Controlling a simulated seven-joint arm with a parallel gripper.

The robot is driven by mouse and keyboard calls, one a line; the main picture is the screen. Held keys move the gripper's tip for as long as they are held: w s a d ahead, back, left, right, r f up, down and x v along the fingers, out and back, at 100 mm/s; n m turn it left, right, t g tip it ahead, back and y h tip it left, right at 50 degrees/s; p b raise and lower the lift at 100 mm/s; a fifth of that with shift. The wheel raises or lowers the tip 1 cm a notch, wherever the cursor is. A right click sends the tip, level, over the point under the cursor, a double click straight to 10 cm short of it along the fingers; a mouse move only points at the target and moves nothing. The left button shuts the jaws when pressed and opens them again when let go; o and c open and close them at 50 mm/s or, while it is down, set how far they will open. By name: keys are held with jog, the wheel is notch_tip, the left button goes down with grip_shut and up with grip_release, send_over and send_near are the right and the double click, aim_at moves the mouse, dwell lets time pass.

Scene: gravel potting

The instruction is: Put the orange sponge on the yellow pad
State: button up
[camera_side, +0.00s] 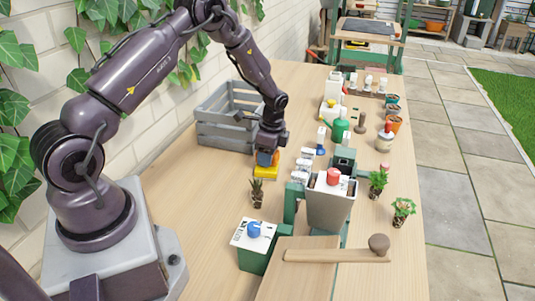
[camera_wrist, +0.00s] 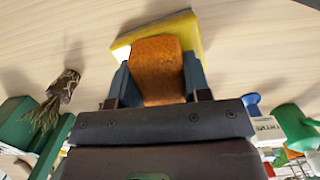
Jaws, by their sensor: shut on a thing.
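The orange sponge (camera_wrist: 158,66) is between the two blue-grey fingers of my gripper (camera_wrist: 157,82), which is shut on it. In the side view, my gripper (camera_side: 268,157) points down, and a sliver of the sponge (camera_side: 276,158) shows beside a finger. The yellow pad (camera_side: 265,174) lies on the table directly under the gripper. In the wrist view, the pad (camera_wrist: 190,32) shows behind the sponge, sticking out past its far end and right side. I cannot tell whether the sponge touches the pad or hangs just above it.
A grey slatted crate (camera_side: 223,132) stands behind and left of the gripper. A small potted plant (camera_side: 257,194) stands in front of the pad. A grey hopper on a green stand (camera_side: 330,203) and several bottles are to the right. Bare table lies left of the pad.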

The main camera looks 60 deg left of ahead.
jog(key=o, duration=0.9)
jog(key=shift+f, duration=0.15)
